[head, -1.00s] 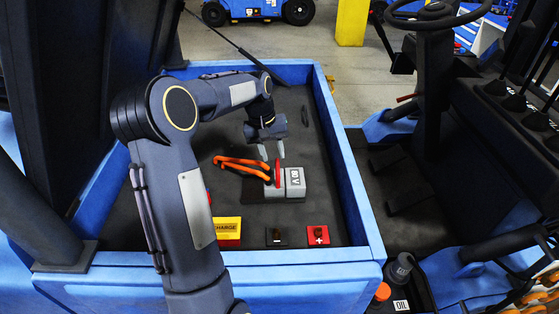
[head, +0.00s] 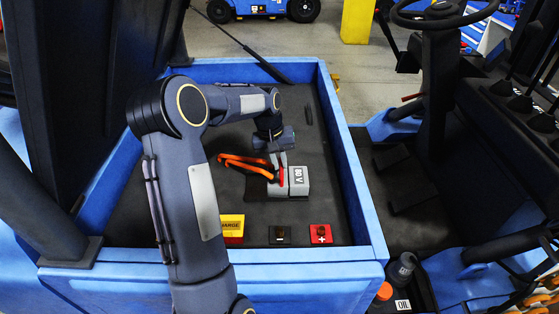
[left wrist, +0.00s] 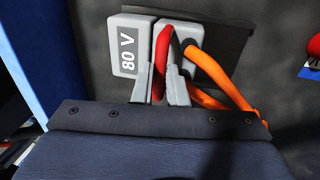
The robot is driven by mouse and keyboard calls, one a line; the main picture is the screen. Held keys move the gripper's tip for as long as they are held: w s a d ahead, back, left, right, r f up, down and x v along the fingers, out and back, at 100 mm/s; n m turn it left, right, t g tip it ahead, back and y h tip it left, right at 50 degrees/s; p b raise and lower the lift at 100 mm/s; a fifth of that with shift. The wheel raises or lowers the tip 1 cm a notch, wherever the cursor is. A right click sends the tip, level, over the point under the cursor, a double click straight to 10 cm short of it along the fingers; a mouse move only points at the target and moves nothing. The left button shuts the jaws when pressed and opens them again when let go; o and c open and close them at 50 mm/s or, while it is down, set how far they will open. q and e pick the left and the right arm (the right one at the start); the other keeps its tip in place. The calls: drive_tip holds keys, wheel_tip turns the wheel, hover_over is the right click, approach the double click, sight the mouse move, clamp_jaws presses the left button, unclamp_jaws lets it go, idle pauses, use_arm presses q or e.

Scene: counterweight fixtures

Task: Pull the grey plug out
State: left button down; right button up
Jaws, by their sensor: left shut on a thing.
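The grey plug (head: 273,190) sits against the grey 80 V socket block (head: 299,180) inside the blue bay. The plug has a red handle (head: 281,177) and orange cables (head: 243,163) leading off to the left. In the left wrist view, the plug (left wrist: 190,35) is beside the block labelled 80 V (left wrist: 127,55), with no clear gap visible between them. My left gripper (head: 279,163) points down and is shut on the red handle (left wrist: 163,45). Its fingers (left wrist: 161,78) stand one on each side of the handle and hide part of the plug. My right gripper is not in view.
A yellow charge box (head: 231,224), a black terminal (head: 279,235) and a red plus terminal (head: 320,234) lie in front of the plug. The blue bay wall (head: 350,165) bounds the right side. Dark floor is clear behind the block.

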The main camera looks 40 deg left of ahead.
use_arm(q)
drive_tip(key=s+a, duration=0.2)
drive_tip(key=a, duration=0.1)
drive_tip(key=shift+s+a, duration=0.25)
drive_tip(key=shift+s, duration=0.15)
drive_tip(key=c, duration=1.5)
unclamp_jaws()
drive_tip(key=shift+o, duration=0.2)
drive_tip(key=shift+d, duration=0.1)
drive_tip(key=shift+r, duration=0.1)
wheel_tip(320, 180, up, 8)
drive_tip(key=s+a, duration=0.1)
drive_tip(key=shift+f+b, duration=0.25)
drive_tip(key=shift+b, duration=0.15)
drive_tip(key=shift+a, duration=0.1)
